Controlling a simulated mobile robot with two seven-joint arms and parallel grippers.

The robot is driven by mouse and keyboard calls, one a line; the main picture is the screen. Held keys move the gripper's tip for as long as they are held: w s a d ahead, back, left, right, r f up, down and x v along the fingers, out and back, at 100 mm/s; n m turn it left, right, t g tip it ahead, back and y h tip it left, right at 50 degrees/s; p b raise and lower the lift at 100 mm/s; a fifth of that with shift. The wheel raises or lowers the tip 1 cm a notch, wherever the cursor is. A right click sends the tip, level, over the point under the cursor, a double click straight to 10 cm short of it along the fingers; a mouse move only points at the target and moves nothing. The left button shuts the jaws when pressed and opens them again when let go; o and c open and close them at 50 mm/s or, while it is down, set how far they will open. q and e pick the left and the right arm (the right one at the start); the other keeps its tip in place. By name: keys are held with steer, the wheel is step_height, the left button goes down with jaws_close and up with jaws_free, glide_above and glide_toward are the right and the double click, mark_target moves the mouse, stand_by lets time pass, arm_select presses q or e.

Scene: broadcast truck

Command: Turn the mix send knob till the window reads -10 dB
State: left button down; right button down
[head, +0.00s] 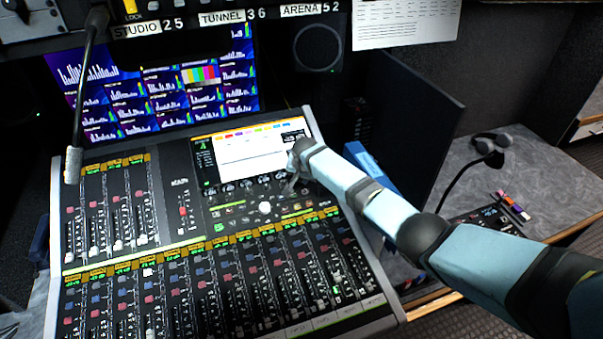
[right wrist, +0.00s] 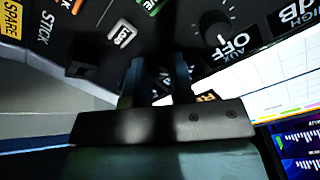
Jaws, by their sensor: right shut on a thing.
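The mixing console (head: 185,255) fills the middle of the head view. My left gripper is out of view.
Beside the held knob is another dark knob (right wrist: 215,28) labelled AUX and OFF. Faders cover the console's lower half. A dark monitor (head: 410,130) and desk (head: 540,180) with headphones lie right.

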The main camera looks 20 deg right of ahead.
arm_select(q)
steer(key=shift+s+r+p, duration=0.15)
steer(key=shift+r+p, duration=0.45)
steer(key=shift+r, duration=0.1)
arm_select(e)
steer(key=m, duration=0.3)
steer(key=shift+m, duration=0.3)
arm_select(q)
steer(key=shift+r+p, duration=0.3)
steer(key=shift+p, duration=0.05)
arm_select(e)
steer(key=shift+m, duration=1.4)
